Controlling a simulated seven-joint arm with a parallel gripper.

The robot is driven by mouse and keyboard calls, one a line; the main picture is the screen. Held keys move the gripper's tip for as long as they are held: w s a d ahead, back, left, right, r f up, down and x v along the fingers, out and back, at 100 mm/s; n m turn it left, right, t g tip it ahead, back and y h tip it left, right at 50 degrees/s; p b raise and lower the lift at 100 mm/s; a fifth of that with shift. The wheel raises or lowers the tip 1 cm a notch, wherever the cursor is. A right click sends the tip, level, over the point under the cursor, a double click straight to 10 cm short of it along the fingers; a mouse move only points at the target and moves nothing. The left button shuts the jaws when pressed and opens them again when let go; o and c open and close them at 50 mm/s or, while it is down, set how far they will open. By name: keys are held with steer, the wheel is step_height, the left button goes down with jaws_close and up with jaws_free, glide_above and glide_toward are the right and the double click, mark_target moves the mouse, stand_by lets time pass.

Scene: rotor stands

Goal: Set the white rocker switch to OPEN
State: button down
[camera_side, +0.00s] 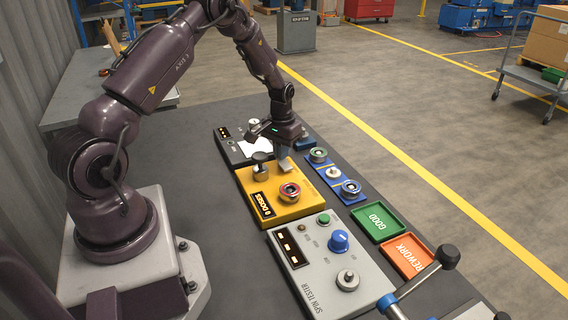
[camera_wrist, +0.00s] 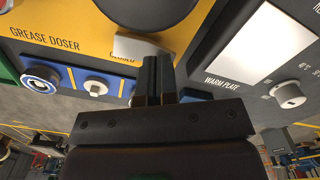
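The white rocker switch (camera_wrist: 136,47) is on the yellow grease doser (camera_wrist: 60,22) in the wrist view. In the side view my gripper (camera_side: 284,153) points down over the far end of the yellow grease doser (camera_side: 283,211), hiding the rocker's surroundings.
A dark round part (camera_wrist: 148,8) of the doser stands close to the rocker. The spin tester (camera_side: 318,288), green tray (camera_side: 362,207) and orange tray (camera_side: 388,244) are nearer the side camera.

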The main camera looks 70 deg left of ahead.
mark_target(277, 168)
steer(key=shift+f, duration=0.25)
steer(key=shift+r, duration=3.55)
steer(key=shift+s+d+f, duration=0.2)
steer(key=shift+s, duration=0.1)
steer(key=s+d+r+m+t, duration=0.2)
steer(key=s+d+r+m, duration=0.1)
steer(key=s+d+r, duration=0.6)
steer(key=s+d+r+m+t, duration=0.3)
steer(key=s+d+r, duration=0.6)
steer(key=d+r, duration=0.6)
steer(key=shift+s+t, duration=0.3)
